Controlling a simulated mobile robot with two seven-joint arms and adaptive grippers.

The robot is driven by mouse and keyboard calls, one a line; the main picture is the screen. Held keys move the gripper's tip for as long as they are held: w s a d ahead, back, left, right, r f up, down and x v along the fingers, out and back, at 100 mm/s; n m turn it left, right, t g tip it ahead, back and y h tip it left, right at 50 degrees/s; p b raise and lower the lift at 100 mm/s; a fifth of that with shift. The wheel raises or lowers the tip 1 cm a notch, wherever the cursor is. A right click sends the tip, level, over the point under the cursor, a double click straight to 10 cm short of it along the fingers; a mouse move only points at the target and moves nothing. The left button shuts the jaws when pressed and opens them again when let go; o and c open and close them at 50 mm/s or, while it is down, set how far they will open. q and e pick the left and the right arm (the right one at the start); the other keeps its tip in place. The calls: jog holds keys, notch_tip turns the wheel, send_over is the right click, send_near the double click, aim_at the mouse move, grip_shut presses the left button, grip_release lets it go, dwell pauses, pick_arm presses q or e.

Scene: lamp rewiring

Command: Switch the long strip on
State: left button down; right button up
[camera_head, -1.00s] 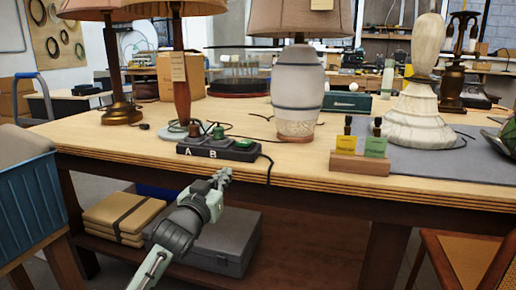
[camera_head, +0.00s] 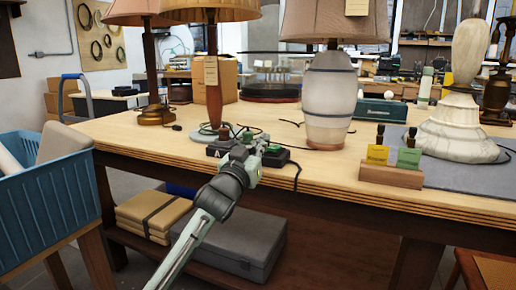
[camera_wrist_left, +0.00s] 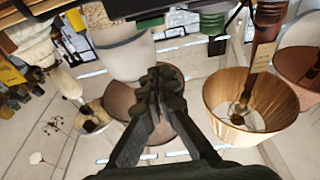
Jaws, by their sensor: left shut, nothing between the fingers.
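The long black strip (camera_head: 214,152) lies along the table's front edge. Its left end shows the letter A, and a green part (camera_head: 275,149) shows at its right end. My left gripper (camera_head: 262,142) is in front of the strip's middle in the head view and hides part of it. The left gripper is shut and empty; its closed fingers also show in the left wrist view (camera_wrist_left: 162,80). I cannot tell whether the fingertips touch the strip. In the wrist view the strip (camera_wrist_left: 128,8) is at the top edge. My right gripper is not in view.
A white-bodied lamp (camera_head: 329,100) stands behind the strip to the right, and a wooden-stemmed lamp (camera_head: 213,98) stands behind its left end. A blue crate (camera_head: 45,200) stands left of the table (camera_head: 340,182).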

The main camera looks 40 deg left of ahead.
aim_at(271, 149)
pick_arm(q)
jog(key=x, duration=0.5)
jog(key=shift+w+r, duration=0.15)
jog(key=f, duration=0.3)
jog(key=shift+s+d+f, duration=0.1)
jog(key=shift+s+f, duration=0.2)
jog(key=shift+f, duration=0.3)
jog(key=shift+s, duration=0.1)
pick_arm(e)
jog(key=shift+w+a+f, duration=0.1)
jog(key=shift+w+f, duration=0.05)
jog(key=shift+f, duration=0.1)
pick_arm(q)
jog(key=shift+f, duration=0.15)
jog(key=shift+f, duration=0.55)
jog(key=shift+r, duration=0.15)
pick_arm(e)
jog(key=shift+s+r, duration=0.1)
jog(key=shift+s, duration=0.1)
pick_arm(q)
jog(key=shift+r, duration=0.15)
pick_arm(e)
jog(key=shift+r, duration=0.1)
